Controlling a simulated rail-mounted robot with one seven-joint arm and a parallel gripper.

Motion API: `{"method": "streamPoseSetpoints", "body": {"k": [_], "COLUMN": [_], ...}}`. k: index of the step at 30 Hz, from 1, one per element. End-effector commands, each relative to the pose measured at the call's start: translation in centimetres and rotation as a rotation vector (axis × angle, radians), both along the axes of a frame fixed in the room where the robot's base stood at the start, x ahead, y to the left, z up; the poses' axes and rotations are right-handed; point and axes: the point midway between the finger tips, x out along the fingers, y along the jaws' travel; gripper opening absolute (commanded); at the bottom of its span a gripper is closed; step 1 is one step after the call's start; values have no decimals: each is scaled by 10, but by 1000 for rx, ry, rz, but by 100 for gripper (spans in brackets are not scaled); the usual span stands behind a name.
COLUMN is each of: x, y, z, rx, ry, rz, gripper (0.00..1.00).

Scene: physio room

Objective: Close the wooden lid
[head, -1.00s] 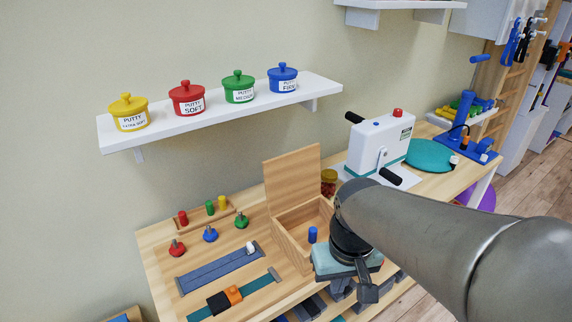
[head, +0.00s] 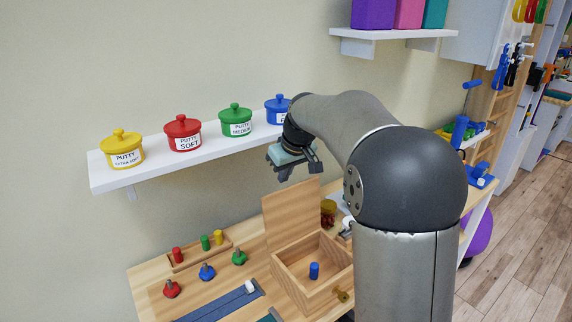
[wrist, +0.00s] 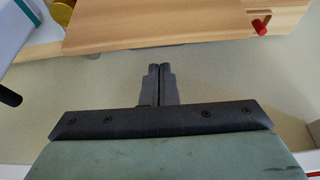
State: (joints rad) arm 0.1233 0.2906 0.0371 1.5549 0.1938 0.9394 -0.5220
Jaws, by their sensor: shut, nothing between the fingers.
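The wooden lid (head: 291,214) stands upright, open, at the back edge of the wooden box (head: 298,293) on the table. A blue cylinder (head: 314,270) stands inside the box. My gripper (head: 283,179) is above and behind the lid's top edge, near the wall and below the shelf. In the wrist view my gripper's fingers (wrist: 159,69) are together and empty, with the lid (wrist: 160,25) just beyond their tips. I see no contact between them.
A shelf (head: 200,150) with putty pots hangs close to my gripper. A peg rack (head: 199,253) and several knobs stand left of the box. A jar (head: 328,211) stands right of the lid. My arm hides much of the table's right side.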

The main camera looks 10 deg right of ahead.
Motion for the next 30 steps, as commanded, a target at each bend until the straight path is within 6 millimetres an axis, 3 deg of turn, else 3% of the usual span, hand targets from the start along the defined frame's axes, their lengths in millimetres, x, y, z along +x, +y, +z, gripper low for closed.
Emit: {"method": "streamPoseSetpoints", "body": {"k": [3,9,23,30], "x": [7,14,15,9], "y": [3,6,5,-4], "z": [-18,-36,-39,-39], "rx": [1,1,1,14], "ry": [3,1,-3,-42], "rz": [1,0,-1,-13], "gripper": [0,0,0,0]}}
